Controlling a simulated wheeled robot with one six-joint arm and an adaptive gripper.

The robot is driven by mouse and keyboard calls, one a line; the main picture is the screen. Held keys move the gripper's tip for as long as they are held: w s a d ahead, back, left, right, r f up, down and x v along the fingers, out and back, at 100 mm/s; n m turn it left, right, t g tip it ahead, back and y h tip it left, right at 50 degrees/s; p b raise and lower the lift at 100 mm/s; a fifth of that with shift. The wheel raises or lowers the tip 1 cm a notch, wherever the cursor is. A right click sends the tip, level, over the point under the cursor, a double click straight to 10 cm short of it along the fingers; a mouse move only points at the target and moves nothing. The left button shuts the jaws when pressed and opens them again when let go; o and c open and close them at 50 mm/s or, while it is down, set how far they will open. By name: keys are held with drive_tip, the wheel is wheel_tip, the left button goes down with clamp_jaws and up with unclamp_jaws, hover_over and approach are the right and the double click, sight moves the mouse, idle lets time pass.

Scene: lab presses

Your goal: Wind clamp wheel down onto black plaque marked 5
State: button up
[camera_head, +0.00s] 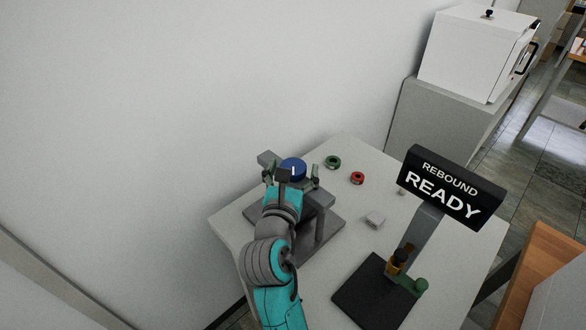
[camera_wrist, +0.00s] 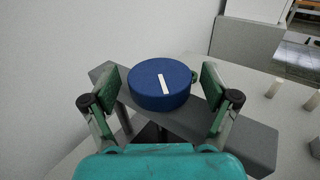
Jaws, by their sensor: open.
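The clamp wheel is a blue disc (camera_head: 293,167) with a white line on top, above a grey press frame (camera_head: 318,197). In the wrist view the wheel (camera_wrist: 161,88) sits between the two fingers of my gripper (camera_wrist: 160,93). The fingers are open, one on each side, with a gap visible beside the wheel. In the head view my gripper (camera_head: 291,174) is at the wheel, partly hidden by my arm. A dark patch (camera_wrist: 150,132) shows below the crossbeam; I cannot tell whether it is the black plaque, and no 5 is readable.
A tester with a black sign (camera_head: 451,187) reading "REBOUND READY" stands on a black base (camera_head: 367,297) at right. A green ring (camera_head: 333,162), a red ring (camera_head: 358,178) and a pale block (camera_head: 375,220) lie on the table (camera_head: 345,148). A wall is close behind.

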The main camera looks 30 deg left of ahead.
drive_tip(key=c, duration=1.2)
drive_tip(key=shift+o, duration=0.2)
drive_tip(key=shift+a+m+h, duration=0.1)
drive_tip(key=shift+m+h, duration=0.2)
drive_tip(key=shift+h, duration=0.2)
drive_tip(key=m+h, duration=0.1)
drive_tip(key=h, duration=0.1)
drive_tip(key=m+h, duration=0.2)
drive_tip(key=h, duration=0.1)
drive_tip(key=shift+a+m+t+h, duration=0.15)
drive_tip(key=shift+m+t+h, duration=0.15)
drive_tip(key=m+g+h, duration=0.1)
drive_tip(key=m+h, duration=0.1)
drive_tip(key=h, duration=0.1)
drive_tip(key=m+g+h, duration=0.1)
drive_tip(key=m+h, duration=0.1)
drive_tip(key=h, duration=0.1)
drive_tip(key=shift+w+r+m+h, duration=0.1)
drive_tip(key=shift+m+h, duration=0.2)
drive_tip(key=shift+h, duration=0.1)
drive_tip(key=m+g+h, duration=0.4)
drive_tip(key=g+h, duration=0.1)
drive_tip(key=shift+m+h, duration=0.4)
drive_tip(key=shift+w+m+g+h, duration=0.1)
drive_tip(key=shift+m+g+h, duration=0.65)
drive_tip(key=shift+g, duration=0.25)
drive_tip(key=shift+m+g, duration=0.25)
drive_tip(key=shift+g, duration=0.05)
